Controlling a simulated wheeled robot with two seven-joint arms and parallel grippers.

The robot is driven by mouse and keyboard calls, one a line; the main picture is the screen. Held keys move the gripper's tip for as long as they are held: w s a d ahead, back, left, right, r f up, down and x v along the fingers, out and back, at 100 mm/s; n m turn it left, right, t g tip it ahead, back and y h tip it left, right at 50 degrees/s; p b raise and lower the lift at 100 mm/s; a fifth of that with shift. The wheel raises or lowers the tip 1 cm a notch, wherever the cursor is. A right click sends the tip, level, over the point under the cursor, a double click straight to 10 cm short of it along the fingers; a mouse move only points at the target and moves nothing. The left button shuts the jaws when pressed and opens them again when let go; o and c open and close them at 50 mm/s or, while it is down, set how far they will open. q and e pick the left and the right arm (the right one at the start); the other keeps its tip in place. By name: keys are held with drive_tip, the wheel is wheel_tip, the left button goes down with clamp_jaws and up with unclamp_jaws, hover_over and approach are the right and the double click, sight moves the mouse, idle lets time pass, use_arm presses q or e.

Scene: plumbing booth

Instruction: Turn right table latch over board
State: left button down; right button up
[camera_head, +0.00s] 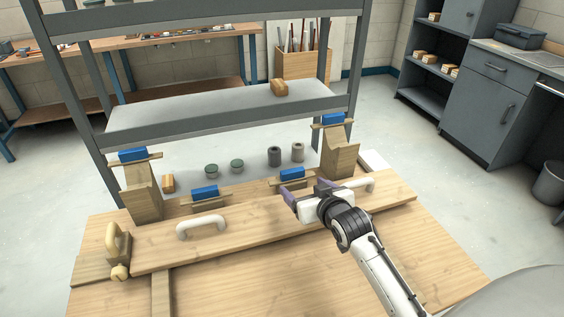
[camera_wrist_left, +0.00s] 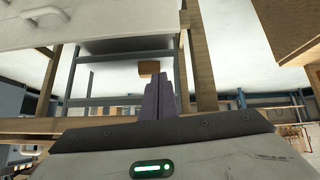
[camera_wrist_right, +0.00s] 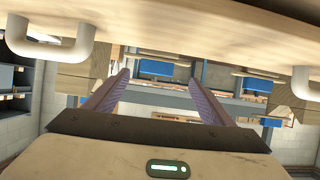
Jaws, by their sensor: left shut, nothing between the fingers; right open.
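A long wooden board (camera_head: 250,230) lies across the wooden table (camera_head: 330,265), with a white handle (camera_head: 201,226) on its left part and another white handle (camera_head: 360,185) on its right. A wooden latch (camera_head: 117,240) with a round knob stands at the board's left end. I cannot make out a right latch. My right gripper (camera_head: 306,194) is open and empty over the right part of the board, left of the right handle. In the right wrist view its fingers (camera_wrist_right: 157,88) are spread. My left gripper (camera_wrist_left: 158,98) is shut and empty; it is outside the head view.
Wooden supports (camera_head: 143,198) and (camera_head: 340,160) with blue clamps stand behind the board. A grey shelf rack (camera_head: 215,112) rises behind them, with a wooden block (camera_head: 279,88) on it. The table front is mostly clear.

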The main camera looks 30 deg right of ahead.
sight(294, 172)
drive_tip(key=shift+w+d+r, duration=0.15)
drive_tip(key=shift+w+d, duration=0.05)
drive_tip(key=shift+w, duration=0.25)
drive_tip(key=shift+w+d+r, duration=0.1)
drive_tip(key=shift+w+d, duration=0.1)
drive_tip(key=shift+w, duration=0.2)
drive_tip(key=shift+w+d+t, duration=0.15)
drive_tip(key=shift+w+t, duration=0.15)
drive_tip(key=shift+w, duration=0.05)
drive_tip(key=x, duration=0.8)
drive_tip(key=shift+w+d+f, duration=0.15)
drive_tip(key=shift+w+f, duration=0.05)
drive_tip(key=shift+w, duration=0.2)
